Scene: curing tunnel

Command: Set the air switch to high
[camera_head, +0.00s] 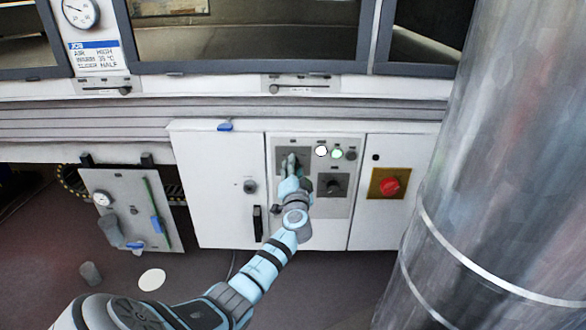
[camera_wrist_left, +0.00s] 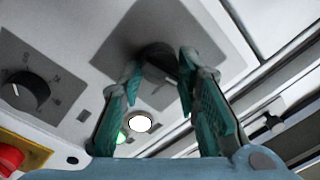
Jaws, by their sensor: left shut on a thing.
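My left gripper (camera_head: 291,163) reaches the upper left of the white control panel and is shut on a dark rotary knob on a grey plate (camera_head: 302,151). In the left wrist view the dark knob (camera_wrist_left: 157,55) sits between the teal fingertips, with a light pointer mark on its face. Its label is too small to read, so I cannot confirm which setting it points at. My right gripper is not in view.
A second dark knob (camera_head: 333,186) sits lower right on the panel. Lit white (camera_head: 321,150) and green (camera_head: 337,153) lamps are close to the gripper. A red button (camera_head: 390,185) on a yellow plate is further right. A big metal cylinder (camera_head: 480,170) fills the right side.

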